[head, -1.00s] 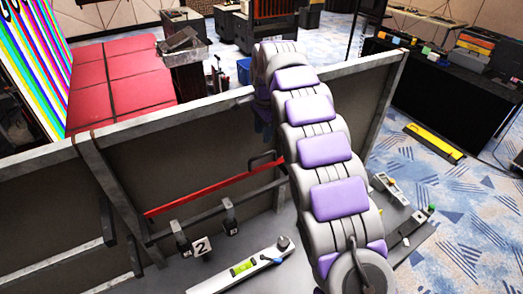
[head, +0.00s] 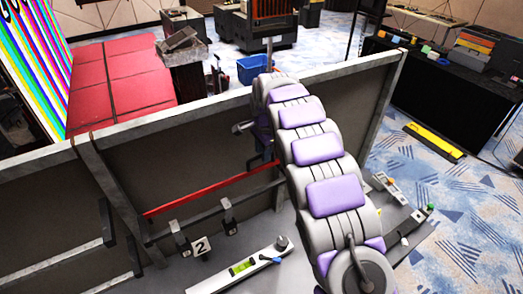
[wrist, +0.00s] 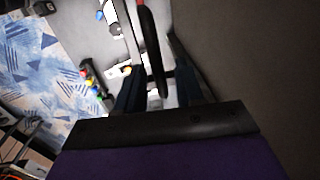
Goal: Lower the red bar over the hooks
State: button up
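The red bar (head: 200,194) runs slantwise along the grey panel in the head view, just above a dark rail with black hooks (head: 228,217). A second hook (head: 182,240) is near a "2" label. My gripper (head: 264,160) is at the bar's right end, partly hidden by my arm. In the wrist view, the dark fingers of my gripper (wrist: 157,75) stand apart on either side of a black loop-shaped handle (wrist: 152,45). A bit of red shows at the handle's top edge. The gripper looks open around the handle; contact cannot be told.
A grey ledge below the panel holds a spirit level (head: 242,268) and small tools (head: 390,187). The metal-framed panel (head: 190,160) stands close behind the bar. A blue bin (head: 252,68) and red mats (head: 120,85) lie beyond.

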jog(key=shift+d, duration=0.35)
jog(key=shift+c, duration=1.4)
jog(key=shift+a, duration=0.1)
grip_shut()
jog(key=shift+a, duration=0.1)
